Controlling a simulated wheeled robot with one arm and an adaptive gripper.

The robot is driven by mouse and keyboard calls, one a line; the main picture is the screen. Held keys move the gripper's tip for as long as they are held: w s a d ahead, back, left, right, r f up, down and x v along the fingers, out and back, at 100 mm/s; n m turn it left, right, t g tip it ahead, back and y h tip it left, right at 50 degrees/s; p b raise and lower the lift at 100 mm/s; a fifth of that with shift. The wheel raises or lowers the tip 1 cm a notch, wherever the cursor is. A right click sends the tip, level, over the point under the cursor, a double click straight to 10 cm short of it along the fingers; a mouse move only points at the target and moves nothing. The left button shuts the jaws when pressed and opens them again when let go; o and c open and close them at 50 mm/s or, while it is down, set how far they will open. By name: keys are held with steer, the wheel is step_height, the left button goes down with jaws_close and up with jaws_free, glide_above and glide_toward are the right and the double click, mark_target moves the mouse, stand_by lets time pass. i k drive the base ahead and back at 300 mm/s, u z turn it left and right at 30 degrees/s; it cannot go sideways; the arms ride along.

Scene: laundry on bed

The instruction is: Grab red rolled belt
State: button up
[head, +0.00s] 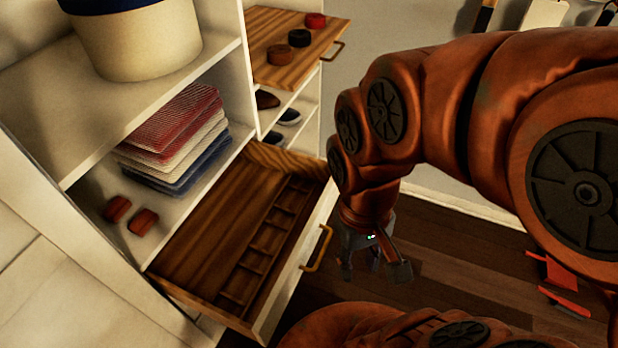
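A red rolled belt (315,20) lies at the back of the upper wooden drawer or tray (268,22), in a row with a black rolled belt (299,38) and a brown one (279,54). Two reddish rolled items (143,221) lie on the lower left shelf; I cannot tell exactly what they are. My gripper (374,268) points down to the right of the open lower drawer, well below and apart from the red belt. Its fingers are spread, and nothing shows between them.
The open lower drawer (215,230) is empty, with small compartments and a brass handle (318,248). Folded cloths (175,135) are stacked on the shelf, under a round box (137,35). Shoes (289,116) sit below the upper drawer.

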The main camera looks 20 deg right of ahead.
mark_target(312, 21)
steer(key=z, duration=1.55)
steer(key=i, duration=2)
steer(key=u, duration=3.1)
